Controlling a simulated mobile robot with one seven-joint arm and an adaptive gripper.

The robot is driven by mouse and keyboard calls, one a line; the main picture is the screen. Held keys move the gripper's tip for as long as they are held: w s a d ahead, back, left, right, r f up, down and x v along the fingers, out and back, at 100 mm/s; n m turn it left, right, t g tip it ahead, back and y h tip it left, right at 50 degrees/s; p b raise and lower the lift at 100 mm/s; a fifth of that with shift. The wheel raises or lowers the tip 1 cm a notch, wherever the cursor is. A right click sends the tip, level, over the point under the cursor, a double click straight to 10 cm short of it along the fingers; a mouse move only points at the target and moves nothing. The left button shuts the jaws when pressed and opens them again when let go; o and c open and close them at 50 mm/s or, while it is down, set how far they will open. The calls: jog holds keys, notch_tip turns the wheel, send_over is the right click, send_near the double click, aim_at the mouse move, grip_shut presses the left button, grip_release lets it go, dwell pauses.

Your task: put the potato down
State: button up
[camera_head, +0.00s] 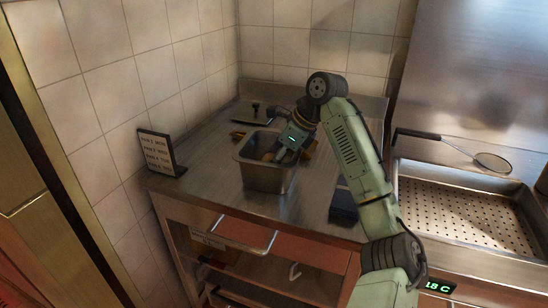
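A brownish, rounded thing that looks like the potato (267,157) shows small inside a deep metal container (268,180) on the steel counter. My gripper (278,155) reaches down into the container from the upper right, with its fingertips at or right beside the potato. The fingers are small and dark and partly hidden by the gripper's body, so I cannot tell whether they are closed on the potato or apart from it. The inner floor of the container is mostly hidden.
A dark sign (160,152) stands on the counter's left edge. A metal lid (258,113) lies at the back near the tiled wall. A dark blue block (343,206) is at the front right. A perforated fryer tray (465,215) and a strainer (492,162) are at the right. The counter's front left is clear.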

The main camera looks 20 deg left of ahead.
jog(key=o, duration=1)
jog(key=shift+r, duration=0.3)
jog(key=b+v, duration=0.2)
jog(key=v, duration=1)
jog(key=shift+r, duration=0.3)
